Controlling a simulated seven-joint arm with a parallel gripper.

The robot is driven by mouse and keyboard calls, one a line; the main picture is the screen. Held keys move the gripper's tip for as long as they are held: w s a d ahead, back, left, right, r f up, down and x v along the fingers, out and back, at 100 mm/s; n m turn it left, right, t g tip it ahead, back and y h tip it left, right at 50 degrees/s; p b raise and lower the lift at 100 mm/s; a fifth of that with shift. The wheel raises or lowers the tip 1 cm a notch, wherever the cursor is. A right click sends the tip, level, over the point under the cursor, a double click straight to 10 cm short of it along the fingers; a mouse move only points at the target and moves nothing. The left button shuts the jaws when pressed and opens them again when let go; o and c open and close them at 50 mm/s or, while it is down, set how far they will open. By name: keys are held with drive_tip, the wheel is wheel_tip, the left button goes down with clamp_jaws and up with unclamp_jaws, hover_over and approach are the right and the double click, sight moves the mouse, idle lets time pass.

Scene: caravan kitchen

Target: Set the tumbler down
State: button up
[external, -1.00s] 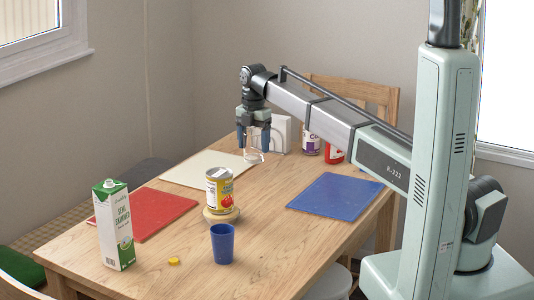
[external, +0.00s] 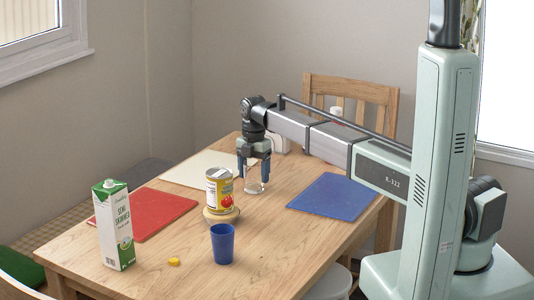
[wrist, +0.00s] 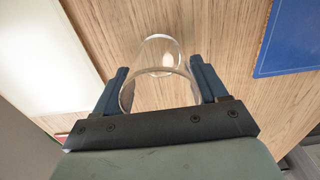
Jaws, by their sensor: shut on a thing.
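The tumbler (external: 255,188) is clear glass and hangs between the fingers of my gripper (external: 254,174) in the external view. It is over bare wood, behind and to the right of the food can, left of the blue mat. Its lower end is low, close to the table (external: 283,240); I cannot tell whether it touches. In the wrist view the tumbler (wrist: 160,55) sits between the two blue fingers of my gripper (wrist: 159,70), with wood grain showing through it. My gripper is shut on it.
A food can (external: 218,186) stands on a round wooden coaster (external: 221,219). Near it are a blue cup (external: 222,246), a milk carton (external: 115,226) and a yellow cap (external: 174,262). Red (external: 152,212), cream (external: 190,172) and blue (external: 332,194) mats lie flat. Bare wood is clear right of the can.

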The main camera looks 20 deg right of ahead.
drive_tip(key=shift+f, duration=0.1)
drive_tip(key=o, duration=1.3)
drive_tip(key=shift+c, duration=0.2)
wheel_tip(320, 180, up, 12)
